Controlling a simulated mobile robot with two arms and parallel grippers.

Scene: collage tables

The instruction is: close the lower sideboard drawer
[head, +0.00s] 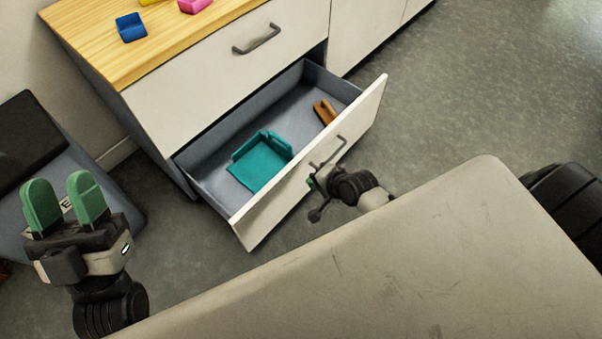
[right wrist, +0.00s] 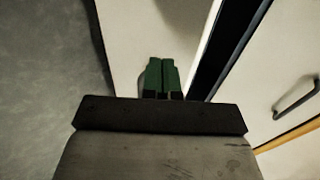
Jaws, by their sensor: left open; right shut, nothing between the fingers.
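The lower sideboard drawer (head: 362,117) is pulled well out of the sideboard (head: 200,110). Its white front has a grey bar handle (head: 328,152). A teal tray-like piece (head: 258,163) and a small brown piece (head: 325,112) lie inside it. My right gripper (head: 312,182) is at the outer face of the drawer front, just by the handle. In the right wrist view its green fingers (right wrist: 160,75) are together with nothing between them, over the white front; whether they touch it is unclear. My left gripper (head: 64,200) is open and empty, away at the left.
The upper drawer (head: 225,75) is shut. Blue (head: 131,27) and pink (head: 195,5) pieces and part of a yellow one lie on the wooden top (head: 150,60). A dark grey object (head: 30,140) stands at the left. Grey floor (head: 450,100) right of the drawer is clear.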

